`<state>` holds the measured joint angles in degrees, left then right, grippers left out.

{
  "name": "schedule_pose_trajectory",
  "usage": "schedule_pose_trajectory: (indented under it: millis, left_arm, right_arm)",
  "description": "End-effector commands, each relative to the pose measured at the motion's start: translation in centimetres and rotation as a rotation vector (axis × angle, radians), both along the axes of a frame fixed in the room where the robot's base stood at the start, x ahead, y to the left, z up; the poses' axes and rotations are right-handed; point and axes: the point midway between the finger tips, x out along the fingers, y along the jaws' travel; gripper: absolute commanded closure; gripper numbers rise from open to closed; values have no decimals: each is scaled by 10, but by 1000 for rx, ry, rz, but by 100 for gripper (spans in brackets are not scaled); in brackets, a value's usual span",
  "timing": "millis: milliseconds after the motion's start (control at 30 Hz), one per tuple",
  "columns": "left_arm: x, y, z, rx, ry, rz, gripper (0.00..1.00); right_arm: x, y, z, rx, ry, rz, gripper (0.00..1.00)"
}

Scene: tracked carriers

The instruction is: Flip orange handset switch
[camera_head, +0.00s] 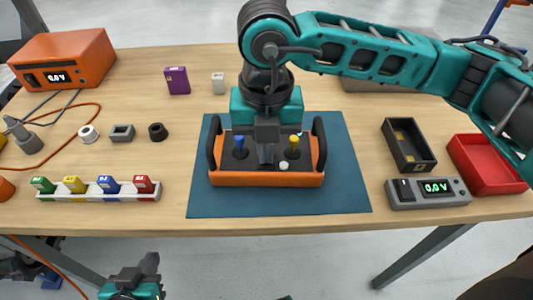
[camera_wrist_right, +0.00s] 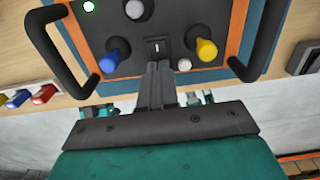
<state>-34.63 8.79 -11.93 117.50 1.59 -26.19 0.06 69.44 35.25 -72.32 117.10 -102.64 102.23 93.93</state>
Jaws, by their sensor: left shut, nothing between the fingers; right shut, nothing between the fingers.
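The orange handset (camera_head: 225,179) lies on the blue mat with a black handle at each side. It has a blue stick (camera_head: 240,142) and a yellow stick (camera_head: 293,142). In the right wrist view a small black switch with a white mark (camera_wrist_right: 157,46) sits between the blue and yellow sticks. My right gripper (camera_head: 267,160) is over the middle of the handset, pointing down, shut and empty. In the right wrist view its fingertips (camera_wrist_right: 157,66) are just beside the switch; I cannot tell whether they touch. My left gripper (camera_head: 136,270) is shut and empty, in front of the table.
The blue mat (camera_head: 345,185) is clear around the handset. To the right are a black tray (camera_head: 411,160), a grey meter (camera_head: 405,199) and a red tray (camera_head: 485,177). To the left are a rack of coloured blocks (camera_head: 100,197) and an orange power unit (camera_head: 90,50).

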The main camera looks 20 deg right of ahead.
Motion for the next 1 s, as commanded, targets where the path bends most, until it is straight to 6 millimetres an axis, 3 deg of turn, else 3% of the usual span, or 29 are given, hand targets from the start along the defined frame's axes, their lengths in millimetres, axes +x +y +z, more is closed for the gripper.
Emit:
schedule_pose_trajectory:
  millis: [533,1000]
  left_arm:
    - [5,0,-2,0,-11,1,100]
    - [6,-2,22,-7,-13,5,100]
  right_arm:
    - [0,0,-6,-1,1,0,100]
    - [0,0,30,1,-1,1,100]
